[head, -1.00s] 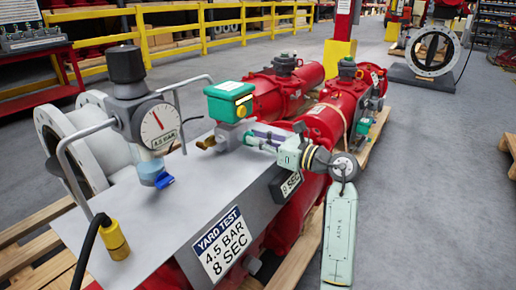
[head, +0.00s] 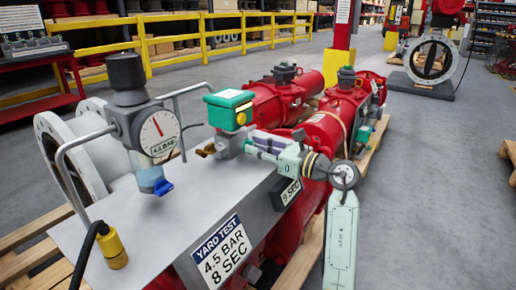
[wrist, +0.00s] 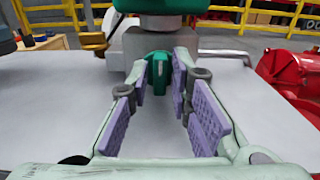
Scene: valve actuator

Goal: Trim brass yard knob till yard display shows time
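The brass knob (head: 207,150) sticks out left of the grey block under a green box (head: 230,108). It also shows in the wrist view (wrist: 94,41), left of the block and outside my fingers. My gripper (head: 254,145) points at the block's right side. In the wrist view my gripper (wrist: 164,75) has its purple-padded fingers apart, with a green tab (wrist: 158,72) between or just beyond the tips; contact cannot be told. The yard display (head: 290,193), partly behind my wrist, seems to read 9 SEC. The yard test plate (head: 222,250) reads 4.5 BAR, 8 SEC.
A gauge (head: 159,131) marked 4.5 BAR stands on the grey panel (head: 165,220), with a bent grey rail and a blue tap (head: 163,187) near it. Red actuator cylinders (head: 325,130) lie behind. Grey floor is open at the right.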

